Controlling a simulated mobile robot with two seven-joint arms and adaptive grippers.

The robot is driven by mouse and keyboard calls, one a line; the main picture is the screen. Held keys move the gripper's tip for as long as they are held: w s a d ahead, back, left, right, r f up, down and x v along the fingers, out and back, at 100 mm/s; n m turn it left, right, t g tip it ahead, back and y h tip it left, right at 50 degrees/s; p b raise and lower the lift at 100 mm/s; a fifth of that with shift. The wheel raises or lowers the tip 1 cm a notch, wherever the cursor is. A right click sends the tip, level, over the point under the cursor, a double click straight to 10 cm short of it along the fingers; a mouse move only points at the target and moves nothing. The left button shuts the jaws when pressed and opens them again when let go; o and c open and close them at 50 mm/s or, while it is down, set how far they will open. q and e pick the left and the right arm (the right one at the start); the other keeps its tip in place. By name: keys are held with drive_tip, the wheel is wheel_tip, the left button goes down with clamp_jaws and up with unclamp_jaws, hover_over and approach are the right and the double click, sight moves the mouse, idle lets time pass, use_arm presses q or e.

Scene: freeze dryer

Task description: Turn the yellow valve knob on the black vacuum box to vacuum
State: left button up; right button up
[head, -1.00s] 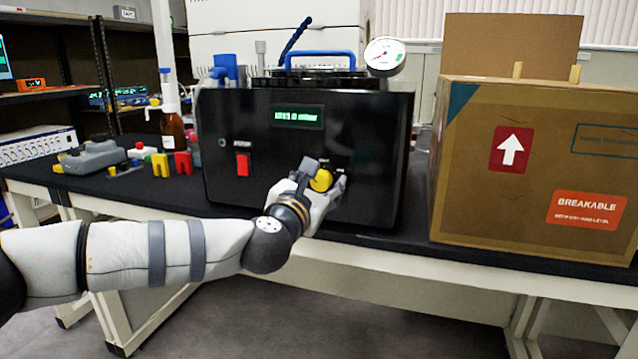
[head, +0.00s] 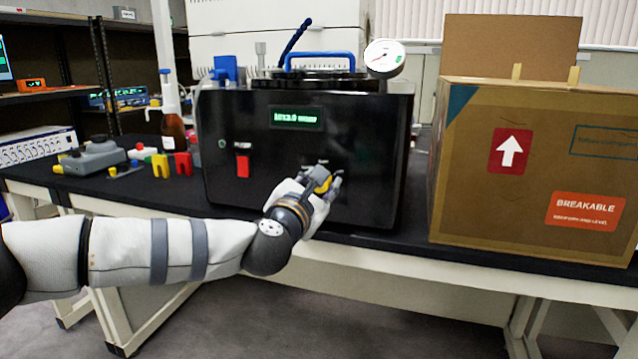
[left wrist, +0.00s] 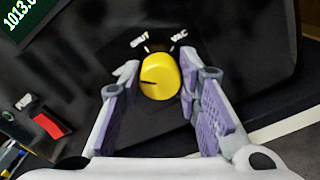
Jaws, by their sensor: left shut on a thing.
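The black vacuum box (head: 365,125) stands on the bench, its front facing me. Its yellow valve knob (left wrist: 160,78) shows in the left wrist view below the printed words SHUT (left wrist: 140,40) and VAC (left wrist: 179,36). A dark pointer line on the knob points to the left in that view, at neither word. My left gripper (head: 325,178) is at the knob, its two fingers on either side of it, shut on it. In the head view the fingers hide most of the knob (head: 323,186). My right gripper is not in view.
A lit display (head: 297,117) and a red switch (head: 242,166) are on the box front. A round gauge (head: 384,56) and blue handle (head: 320,55) are on top. A large cardboard box (head: 530,165) stands to the right; a brown bottle (head: 173,132) stands to the left.

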use_arm(q)
drive_tip(key=m+p, duration=0.5)
drive_tip(key=m, duration=1.6)
drive_tip(key=shift+f, duration=0.1)
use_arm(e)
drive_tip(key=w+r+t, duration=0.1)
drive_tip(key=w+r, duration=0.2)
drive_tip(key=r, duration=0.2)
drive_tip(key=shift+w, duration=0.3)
use_arm(q)
drive_tip(key=shift+m, duration=0.4)
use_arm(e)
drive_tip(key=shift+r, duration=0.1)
use_arm(q)
drive_tip(key=o, duration=1.1)
drive_tip(key=shift+o, duration=0.2)
drive_tip(key=shift+f, duration=0.1)
drive_tip(key=v, duration=1.2)
